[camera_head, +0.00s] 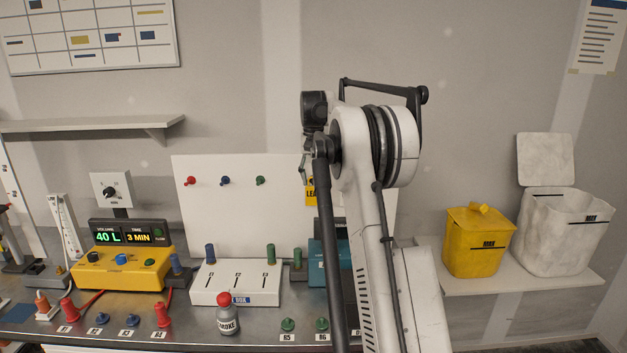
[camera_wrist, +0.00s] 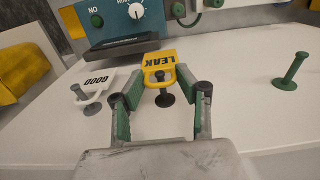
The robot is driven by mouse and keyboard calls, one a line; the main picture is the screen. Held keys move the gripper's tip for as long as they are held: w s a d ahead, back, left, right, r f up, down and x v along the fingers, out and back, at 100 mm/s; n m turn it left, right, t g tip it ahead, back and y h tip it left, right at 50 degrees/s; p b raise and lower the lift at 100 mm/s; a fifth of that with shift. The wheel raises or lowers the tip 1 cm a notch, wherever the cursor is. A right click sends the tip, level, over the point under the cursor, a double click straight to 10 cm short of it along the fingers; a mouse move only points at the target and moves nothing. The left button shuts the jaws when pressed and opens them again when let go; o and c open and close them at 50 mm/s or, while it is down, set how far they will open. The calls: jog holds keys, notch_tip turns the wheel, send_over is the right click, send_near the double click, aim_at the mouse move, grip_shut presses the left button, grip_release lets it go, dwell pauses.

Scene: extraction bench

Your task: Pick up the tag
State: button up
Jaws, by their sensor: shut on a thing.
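The yellow LEAK tag (camera_wrist: 160,57) is at the white board, with a yellow loop at its near end. A dark peg (camera_wrist: 164,97) shows at this loop; whether the loop is still around it is hard to tell. My gripper (camera_wrist: 163,76) is shut on the tag, its fingers at the two sides of the loop. In the head view the tag (camera_head: 311,191) hangs at the right part of the board, partly hidden by my arm, with my gripper (camera_head: 304,170) at its top. A white GOOD tag (camera_wrist: 98,84) hangs on another dark peg in the wrist view, left of my gripper.
The white board (camera_head: 235,225) carries red, blue and green pegs. A green peg (camera_wrist: 291,70) stands right of my gripper. A teal device (camera_wrist: 130,18) is close beyond the tag.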

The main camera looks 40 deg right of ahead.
jog(key=s+a+b, duration=0.3)
jog(key=s+a, duration=0.7)
jog(key=s, duration=0.2)
dwell(0.6)
